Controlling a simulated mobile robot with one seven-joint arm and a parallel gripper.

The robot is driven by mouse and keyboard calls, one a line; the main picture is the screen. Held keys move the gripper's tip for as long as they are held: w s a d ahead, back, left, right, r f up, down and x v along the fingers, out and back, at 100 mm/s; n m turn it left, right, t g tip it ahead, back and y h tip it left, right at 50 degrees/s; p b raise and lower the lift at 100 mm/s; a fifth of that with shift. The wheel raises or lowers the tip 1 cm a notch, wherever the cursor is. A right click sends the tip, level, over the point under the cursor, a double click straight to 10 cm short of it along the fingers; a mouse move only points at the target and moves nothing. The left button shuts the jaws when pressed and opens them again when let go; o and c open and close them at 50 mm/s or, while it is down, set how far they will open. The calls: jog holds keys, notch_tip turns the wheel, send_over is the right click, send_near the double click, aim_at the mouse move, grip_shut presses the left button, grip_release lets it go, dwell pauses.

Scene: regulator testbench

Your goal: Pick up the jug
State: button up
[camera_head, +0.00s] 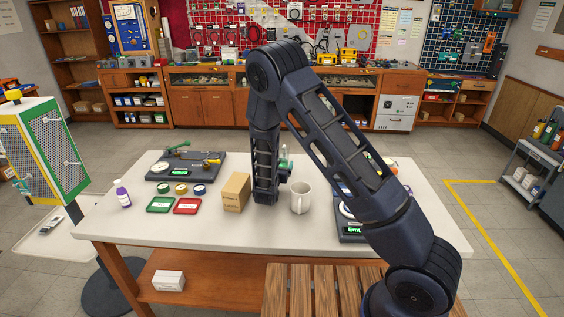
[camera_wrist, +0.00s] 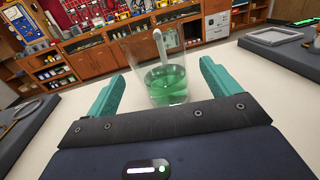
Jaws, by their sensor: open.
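A clear jug (camera_wrist: 168,88) with green liquid in its lower part stands upright on the white table in the wrist view. A pale upright strip, perhaps its handle, shows at its top. My gripper (camera_wrist: 162,73) has two teal fingers, spread apart, one on each side of the jug. The jug appears between or just beyond the fingertips, and I cannot tell whether either finger touches it. In the head view my arm hides most of the gripper and the jug; only small teal-green parts show beside the arm.
On the table (camera_head: 130,233), a white mug (camera_head: 300,198) and a cardboard box (camera_head: 236,192) stand close to my arm. A purple bottle (camera_head: 122,193), a green tray (camera_head: 160,204) and a red tray (camera_head: 187,206) are at left. A dark device (camera_head: 350,231) is partly behind my arm.

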jog(key=shift+w+d, duration=0.2)
jog(key=shift+w, duration=0.7)
jog(key=shift+w+d, duration=0.15)
jog(key=shift+w, duration=0.75)
jog(key=shift+w+d, duration=0.2)
jog(key=shift+w, duration=0.7)
jog(key=c, duration=1.2)
jog(key=shift+c, duration=0.2)
jog(key=shift+r, duration=0.15)
